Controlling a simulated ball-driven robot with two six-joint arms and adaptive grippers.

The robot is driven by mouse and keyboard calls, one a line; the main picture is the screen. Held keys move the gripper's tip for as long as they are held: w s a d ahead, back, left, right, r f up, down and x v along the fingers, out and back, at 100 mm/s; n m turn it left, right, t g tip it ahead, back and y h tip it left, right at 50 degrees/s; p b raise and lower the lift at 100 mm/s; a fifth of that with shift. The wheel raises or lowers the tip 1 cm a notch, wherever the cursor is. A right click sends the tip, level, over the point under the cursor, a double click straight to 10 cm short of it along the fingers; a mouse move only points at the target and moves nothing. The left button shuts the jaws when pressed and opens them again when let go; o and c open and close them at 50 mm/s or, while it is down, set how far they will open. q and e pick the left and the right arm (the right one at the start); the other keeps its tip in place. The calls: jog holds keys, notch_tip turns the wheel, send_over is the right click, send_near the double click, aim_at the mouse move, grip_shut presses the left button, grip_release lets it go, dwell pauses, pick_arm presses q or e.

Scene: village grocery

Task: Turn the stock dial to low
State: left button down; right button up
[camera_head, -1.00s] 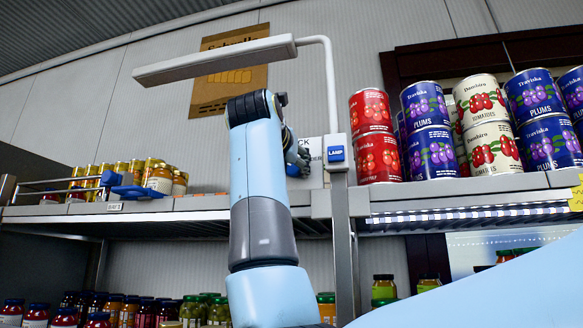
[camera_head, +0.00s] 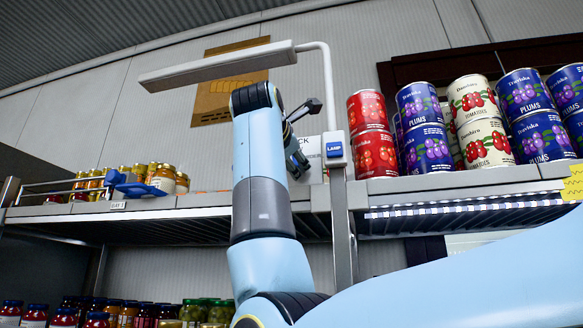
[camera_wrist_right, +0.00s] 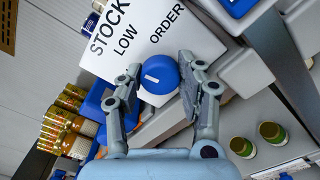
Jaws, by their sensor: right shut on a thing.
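The stock dial is a round blue knob (camera_wrist_right: 160,75) with a short white mark on the left part of its face in the wrist view. It sits by a white card (camera_wrist_right: 140,35) lettered STOCK, LOW and ORDER, which is tilted in that view. I cannot tell exactly which word the mark faces. My right gripper (camera_wrist_right: 162,85) is shut on the knob, one finger on each side. In the head view my right gripper (camera_head: 302,132) is partly behind my arm, in front of the card (camera_head: 312,150), and the knob is hidden. My left gripper is out of view.
A blue LAMP switch (camera_head: 334,149) on a post stands just right of the gripper, under a white lamp arm (camera_head: 220,67). Stacked cans (camera_head: 425,150) stand right on the shelf (camera_head: 430,184). Small jars (camera_head: 165,178) and a blue item (camera_head: 132,187) are at left.

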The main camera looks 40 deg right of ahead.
jog(key=shift+m, duration=1)
jog(key=shift+b, duration=0.3)
jog(key=o, duration=1.1)
jog(key=shift+o, duration=0.3)
